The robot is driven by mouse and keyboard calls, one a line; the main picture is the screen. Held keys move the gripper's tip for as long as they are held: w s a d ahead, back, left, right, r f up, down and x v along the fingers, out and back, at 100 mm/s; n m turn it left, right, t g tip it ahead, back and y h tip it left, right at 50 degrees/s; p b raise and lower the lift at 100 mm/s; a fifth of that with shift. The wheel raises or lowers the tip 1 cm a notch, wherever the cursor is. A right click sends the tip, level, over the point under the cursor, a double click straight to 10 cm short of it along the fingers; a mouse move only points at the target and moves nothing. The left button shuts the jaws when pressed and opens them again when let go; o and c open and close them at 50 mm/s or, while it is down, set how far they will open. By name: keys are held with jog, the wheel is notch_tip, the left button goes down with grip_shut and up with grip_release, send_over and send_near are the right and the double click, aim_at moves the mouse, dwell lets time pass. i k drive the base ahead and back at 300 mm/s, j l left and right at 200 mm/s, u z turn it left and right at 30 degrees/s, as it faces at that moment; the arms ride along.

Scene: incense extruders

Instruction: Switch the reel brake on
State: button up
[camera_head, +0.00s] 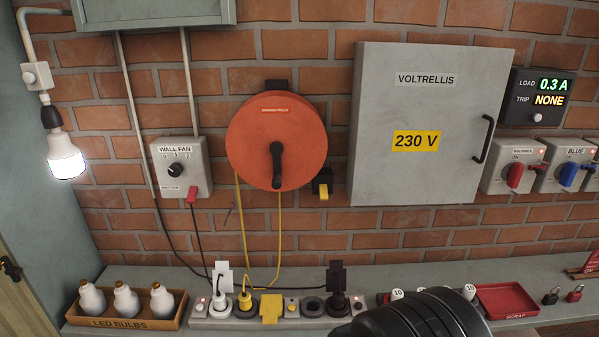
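The orange cable reel (245,135) is mounted on the brick wall, left of the grey cabinet. It has a black crank handle (277,165) pointing down and a small label on top that I cannot read. Yellow cable hangs from it to the shelf. A small black block with a yellow tab (323,191) sits at the reel's lower right; the tab hangs down, and I see no readable label on it. This looks like the reel brake. A black rounded part of my arm shows at the bottom right of centre; my gripper's fingers are not in view.
A grey 230 V cabinet (424,175) with a handle is right of the reel. The wall fan switch (181,167) is left of it. Below, a power strip (233,318), a bulb tray (125,320) and a red scrap tray (507,296) occupy the shelf. The wall before the reel is unobstructed.

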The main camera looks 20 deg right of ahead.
aim_at(323, 188)
jog(key=i+j, duration=0.35)
jog(key=i+j+z, duration=0.15)
jog(key=i+j, duration=0.2)
jog(key=j, duration=0.2)
